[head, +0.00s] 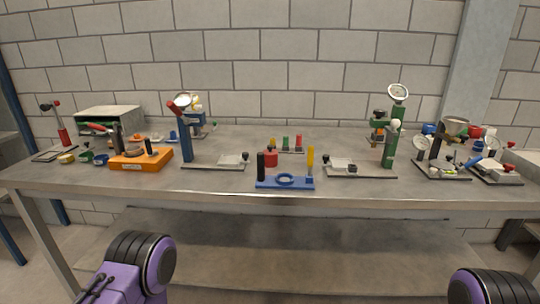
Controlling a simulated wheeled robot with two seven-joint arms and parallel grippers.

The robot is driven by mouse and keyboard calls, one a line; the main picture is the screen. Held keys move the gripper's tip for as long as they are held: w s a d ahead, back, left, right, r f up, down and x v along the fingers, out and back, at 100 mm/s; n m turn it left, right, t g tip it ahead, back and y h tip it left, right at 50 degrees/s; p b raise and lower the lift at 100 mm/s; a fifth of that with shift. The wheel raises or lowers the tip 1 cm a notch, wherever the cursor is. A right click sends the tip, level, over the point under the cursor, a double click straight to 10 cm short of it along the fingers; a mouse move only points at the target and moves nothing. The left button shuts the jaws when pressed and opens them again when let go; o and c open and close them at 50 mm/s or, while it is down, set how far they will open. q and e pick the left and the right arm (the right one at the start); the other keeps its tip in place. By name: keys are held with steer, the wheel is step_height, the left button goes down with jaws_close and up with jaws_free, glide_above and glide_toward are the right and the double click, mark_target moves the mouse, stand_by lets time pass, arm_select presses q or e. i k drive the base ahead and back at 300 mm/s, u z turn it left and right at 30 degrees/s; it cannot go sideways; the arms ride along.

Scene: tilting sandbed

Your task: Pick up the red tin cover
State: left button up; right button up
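Several red things stand on the grey workbench (225,175), and I cannot tell for sure which is the red tin cover. A short red cylinder (270,158) with a small knob on top stands just behind the blue fixture (285,184), near the middle. A small red round piece (475,131) sits at the far right, partly hidden behind other equipment. Neither of my grippers is in view. Only purple and black parts of my arms show at the bottom left and bottom right, apart from the bench.
An orange base (141,160) stands at the left, a blue gauge stand (186,137) right of it. A green gauge stand (391,149) is right of the middle. Several gauges and fixtures crowd the right end. The bench's front strip is mostly clear, with a shelf (290,238) below.

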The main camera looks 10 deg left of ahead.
mark_target(271, 154)
steer(key=u, duration=1.75)
steer(key=i, duration=1)
steer(key=z, duration=2.4)
